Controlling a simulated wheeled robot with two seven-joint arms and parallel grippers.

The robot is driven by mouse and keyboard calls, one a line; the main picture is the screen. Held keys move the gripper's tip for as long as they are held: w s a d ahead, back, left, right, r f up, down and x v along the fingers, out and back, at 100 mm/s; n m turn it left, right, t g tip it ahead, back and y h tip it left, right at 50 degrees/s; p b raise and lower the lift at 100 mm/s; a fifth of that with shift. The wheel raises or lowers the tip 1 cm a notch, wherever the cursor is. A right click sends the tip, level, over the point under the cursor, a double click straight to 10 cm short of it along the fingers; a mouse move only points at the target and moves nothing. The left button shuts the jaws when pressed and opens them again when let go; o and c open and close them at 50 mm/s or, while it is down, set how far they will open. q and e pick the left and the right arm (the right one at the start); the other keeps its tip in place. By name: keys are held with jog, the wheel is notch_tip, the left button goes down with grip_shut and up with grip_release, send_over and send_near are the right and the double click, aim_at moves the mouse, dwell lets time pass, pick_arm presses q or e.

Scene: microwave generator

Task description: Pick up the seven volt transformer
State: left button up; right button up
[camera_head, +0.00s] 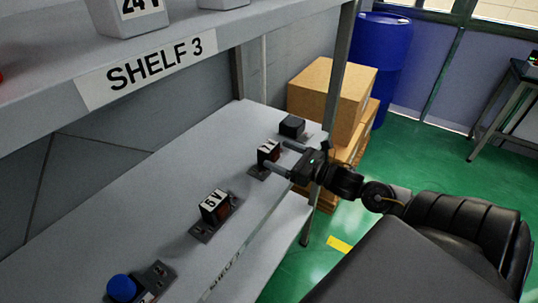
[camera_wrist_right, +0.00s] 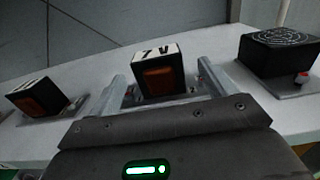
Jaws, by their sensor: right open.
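The seven volt transformer is a small dark block with a white top marked 7V and an orange-brown face. It stands on the lower shelf in the head view (camera_head: 267,152) and at the centre of the right wrist view (camera_wrist_right: 160,76). My right gripper (camera_head: 275,154) is open, its two fingers reaching in from the right. In the right wrist view the fingers (camera_wrist_right: 166,78) lie on either side of the transformer, with a visible gap on each side. Its base is partly hidden behind the gripper. My left gripper is not in view.
A 6V transformer (camera_head: 214,207) stands nearer on the same shelf, and a black block (camera_head: 292,126) stands beyond. A blue round part (camera_head: 121,288) is at the near end. The upper shelf labelled SHELF 3 (camera_head: 155,68) overhangs at left. Cardboard boxes (camera_head: 330,95) stand behind.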

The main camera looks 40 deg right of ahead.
aim_at(277, 152)
jog(key=p+x, duration=0.1)
jog(key=x, duration=0.2)
jog(key=shift+w+a+r, duration=0.15)
jog(key=shift+w, duration=0.05)
jog(key=shift+w+a, duration=0.15)
jog(key=shift+w, duration=0.35)
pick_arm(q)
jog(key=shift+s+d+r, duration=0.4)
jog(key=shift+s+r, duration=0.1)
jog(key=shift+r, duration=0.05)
pick_arm(e)
jog(key=c, duration=1.6)
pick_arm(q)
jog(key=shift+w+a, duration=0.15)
pick_arm(e)
jog(key=shift+w, duration=0.1)
grip_shut()
jog(key=shift+r, duration=0.15)
